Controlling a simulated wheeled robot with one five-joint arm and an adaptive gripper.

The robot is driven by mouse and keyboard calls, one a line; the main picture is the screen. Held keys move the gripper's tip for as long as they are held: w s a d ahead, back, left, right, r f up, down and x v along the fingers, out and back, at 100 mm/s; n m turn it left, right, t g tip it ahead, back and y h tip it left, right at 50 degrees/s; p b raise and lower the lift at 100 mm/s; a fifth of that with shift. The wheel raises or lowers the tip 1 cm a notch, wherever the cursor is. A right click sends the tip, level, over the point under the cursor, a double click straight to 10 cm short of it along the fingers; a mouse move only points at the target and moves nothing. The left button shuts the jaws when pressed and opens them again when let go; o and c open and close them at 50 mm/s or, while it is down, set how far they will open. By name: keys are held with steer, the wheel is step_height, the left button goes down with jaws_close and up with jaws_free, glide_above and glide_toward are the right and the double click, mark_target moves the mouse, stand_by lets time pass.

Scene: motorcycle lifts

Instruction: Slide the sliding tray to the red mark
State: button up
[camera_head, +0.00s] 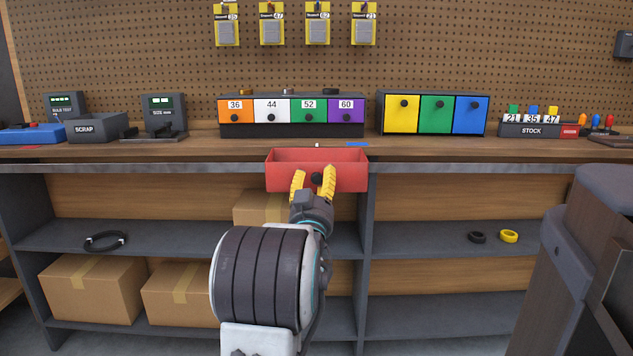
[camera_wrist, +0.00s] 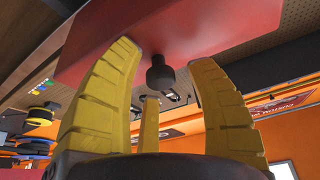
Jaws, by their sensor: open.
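The red sliding tray (camera_head: 280,172) sits at the front edge of the workbench, near the middle. A dark round knob (camera_head: 316,179) sticks out of its front; in the wrist view the tray (camera_wrist: 215,40) spans the top and the knob (camera_wrist: 160,74) points toward me. My gripper (camera_head: 313,176) is open, its yellow fingers on either side of the knob and apart from it in the wrist view (camera_wrist: 165,85).
A grey rail (camera_head: 150,168) runs along the bench edge. A blue strip (camera_head: 335,143) lies behind the tray. Numbered drawers (camera_head: 290,131) and coloured drawers (camera_head: 431,137) stand farther back. A scrap box (camera_head: 95,128) is at left. A dark stool-like object (camera_head: 600,230) stands front right.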

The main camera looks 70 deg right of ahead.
steer(key=shift+c, duration=0.3)
jaws_close()
steer(key=shift+w, duration=0.1)
